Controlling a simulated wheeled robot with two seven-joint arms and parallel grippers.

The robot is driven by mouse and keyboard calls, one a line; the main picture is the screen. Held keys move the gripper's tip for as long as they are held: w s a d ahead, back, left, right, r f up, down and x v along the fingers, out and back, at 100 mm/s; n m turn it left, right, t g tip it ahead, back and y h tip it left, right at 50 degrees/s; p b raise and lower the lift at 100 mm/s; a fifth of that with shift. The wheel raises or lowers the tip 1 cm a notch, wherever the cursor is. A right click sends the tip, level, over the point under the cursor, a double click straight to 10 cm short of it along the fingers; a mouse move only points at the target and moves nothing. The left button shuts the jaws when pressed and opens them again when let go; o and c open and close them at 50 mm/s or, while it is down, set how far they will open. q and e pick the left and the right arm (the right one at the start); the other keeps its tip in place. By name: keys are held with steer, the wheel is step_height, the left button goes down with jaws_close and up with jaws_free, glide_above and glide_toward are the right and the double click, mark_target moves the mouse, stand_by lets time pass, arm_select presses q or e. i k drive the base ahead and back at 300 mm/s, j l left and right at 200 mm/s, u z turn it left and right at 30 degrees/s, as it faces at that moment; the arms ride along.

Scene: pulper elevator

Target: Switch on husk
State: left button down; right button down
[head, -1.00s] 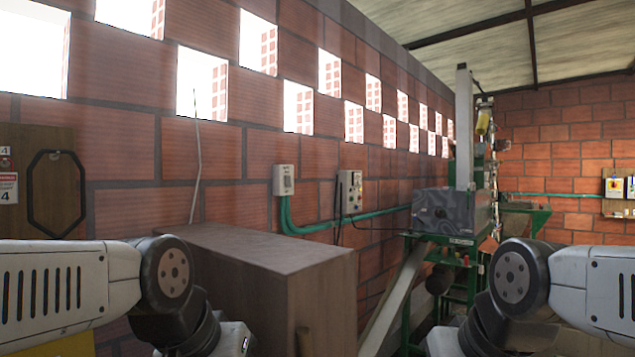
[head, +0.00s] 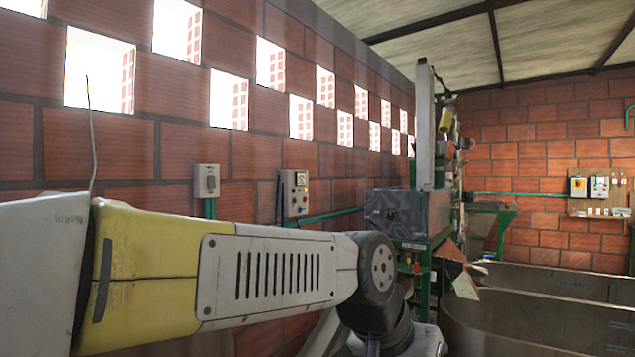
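No part in view carries a readable "husk" label. A grey control box (head: 295,193) with several small buttons or knobs is on the left brick wall. A smaller grey switch box (head: 207,181) is to its left. My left arm reaches in from the left and crosses the lower middle of the view, in front of the wall. Its gripper is out of view below. My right arm and gripper are not in view.
A green-framed machine with a dark grey housing (head: 396,212) stands beyond my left arm. A large curved tank or basin (head: 540,315) fills the lower right. Green conduit (head: 335,214) runs along the left wall.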

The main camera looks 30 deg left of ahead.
mark_target(212, 184)
steer(key=i+l, duration=0.15)
steer(key=i, duration=0.2)
steer(key=i+l+z, duration=0.1)
steer(key=i, duration=0.25)
steer(key=i+j+u, duration=0.1)
steer(key=i+u, duration=0.2)
steer(key=u, duration=0.15)
steer(key=i+u, duration=0.45)
steer(key=i+l+u, duration=0.15)
steer(key=u, duration=0.3)
steer(key=i+j+u, duration=0.15)
steer(key=u, duration=0.3)
steer(key=i+u, duration=0.3)
steer(key=u, duration=0.15)
steer(key=i+u, duration=0.25)
steer(key=u, duration=0.2)
steer(key=i+l+u, duration=0.1)
steer(key=i+u, duration=0.15)
steer(key=u, duration=0.2)
steer(key=i+l+u, duration=0.2)
steer(key=u, duration=0.25)
